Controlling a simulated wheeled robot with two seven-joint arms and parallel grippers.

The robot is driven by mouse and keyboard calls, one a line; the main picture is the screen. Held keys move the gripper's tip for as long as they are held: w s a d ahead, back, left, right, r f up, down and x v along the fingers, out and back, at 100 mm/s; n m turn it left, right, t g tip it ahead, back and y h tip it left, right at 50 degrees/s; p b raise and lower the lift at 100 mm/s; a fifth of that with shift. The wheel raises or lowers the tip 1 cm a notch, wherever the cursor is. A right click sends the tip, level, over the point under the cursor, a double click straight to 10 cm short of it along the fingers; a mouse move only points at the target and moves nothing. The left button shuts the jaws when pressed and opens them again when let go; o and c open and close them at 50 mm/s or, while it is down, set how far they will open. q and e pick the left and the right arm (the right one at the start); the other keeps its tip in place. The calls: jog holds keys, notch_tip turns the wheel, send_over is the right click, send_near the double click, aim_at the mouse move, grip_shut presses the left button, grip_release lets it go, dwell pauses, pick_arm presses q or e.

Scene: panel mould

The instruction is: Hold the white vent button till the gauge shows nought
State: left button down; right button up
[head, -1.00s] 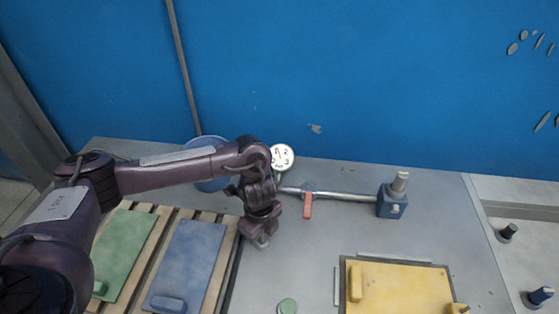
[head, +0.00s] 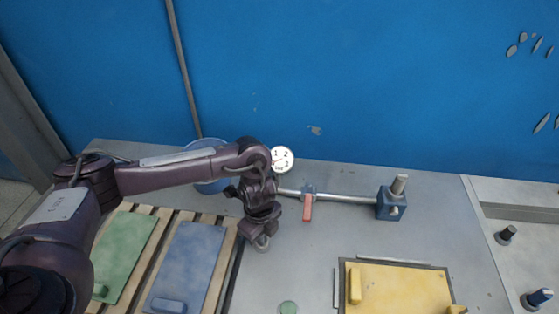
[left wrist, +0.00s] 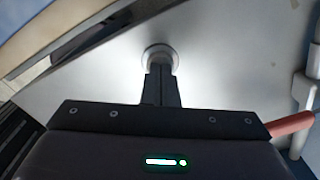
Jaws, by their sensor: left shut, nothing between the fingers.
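The gauge (head: 282,159) is a white round dial with dark numerals, standing behind my left wrist in the head view. Its needle is too small to read surely. My left gripper (head: 262,245) points down at the bench, shut and empty. In the left wrist view its shut fingertips (left wrist: 160,72) lie over a small round pale piece with a grey rim (left wrist: 160,50), which looks like the vent button. The fingers hide part of it, and I cannot tell whether they touch or press it. My right gripper is not in view.
A silver pipe (head: 345,196) with a red lever (head: 308,208) runs to a blue valve block (head: 391,206). A yellow panel (head: 400,291) lies front right. Blue (head: 188,265) and green (head: 124,255) panels lie on slats at left.

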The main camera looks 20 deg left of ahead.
pick_arm(q)
notch_tip(320, 180, up, 7)
jog(key=p, duration=0.6)
jog(key=shift+f, duration=0.2)
jog(key=shift+f, duration=0.1)
